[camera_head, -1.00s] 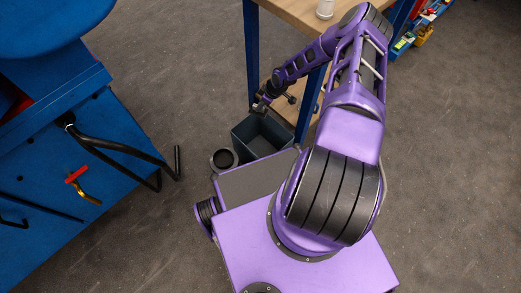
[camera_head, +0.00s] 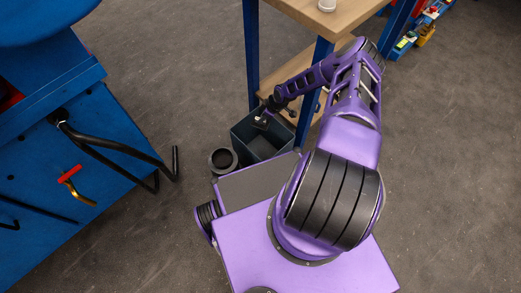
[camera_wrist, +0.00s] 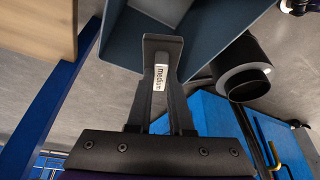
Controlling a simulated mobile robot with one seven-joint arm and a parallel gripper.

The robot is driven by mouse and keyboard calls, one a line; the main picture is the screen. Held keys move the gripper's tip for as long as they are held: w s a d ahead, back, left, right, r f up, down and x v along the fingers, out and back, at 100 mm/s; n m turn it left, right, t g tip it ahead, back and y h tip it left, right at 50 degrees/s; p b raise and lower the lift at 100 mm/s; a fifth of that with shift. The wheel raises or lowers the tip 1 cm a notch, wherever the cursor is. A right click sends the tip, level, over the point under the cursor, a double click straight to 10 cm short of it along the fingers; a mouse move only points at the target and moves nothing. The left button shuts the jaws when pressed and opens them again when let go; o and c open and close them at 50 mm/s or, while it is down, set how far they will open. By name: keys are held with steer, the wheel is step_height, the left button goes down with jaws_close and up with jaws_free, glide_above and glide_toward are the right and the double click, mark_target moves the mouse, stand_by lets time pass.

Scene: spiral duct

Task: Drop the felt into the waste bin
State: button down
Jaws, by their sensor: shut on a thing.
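The waste bin (camera_head: 285,141) is a dark grey-blue open box on the floor beside the wooden table. My gripper (camera_head: 261,123) is over the bin's mouth, pointing down; I cannot tell exactly how deep its tips reach. In the wrist view, the bin's walls (camera_wrist: 215,25) show beyond the fingertips. My gripper (camera_wrist: 162,45) is shut on the felt (camera_wrist: 161,78), of which a small white face with dark lettering shows between the fingers. The rest of the felt is hidden by the fingers, and it cannot be made out in the head view.
A dark round duct piece (camera_head: 222,160) stands left of the bin, also showing in the wrist view (camera_wrist: 245,75). The table (camera_head: 310,12) with blue legs stands close behind and right. A blue bench (camera_head: 90,160) with black tubes is at left. Grey floor lies between.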

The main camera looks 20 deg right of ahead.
steer(key=c, duration=0.7)
jaws_free()
steer(key=shift+c, duration=0.2)
steer(key=shift+r, duration=0.1)
steer(key=p+v, duration=0.3)
steer(key=v, duration=1.4)
steer(key=shift+r, duration=0.15)
steer(key=shift+r, duration=0.1)
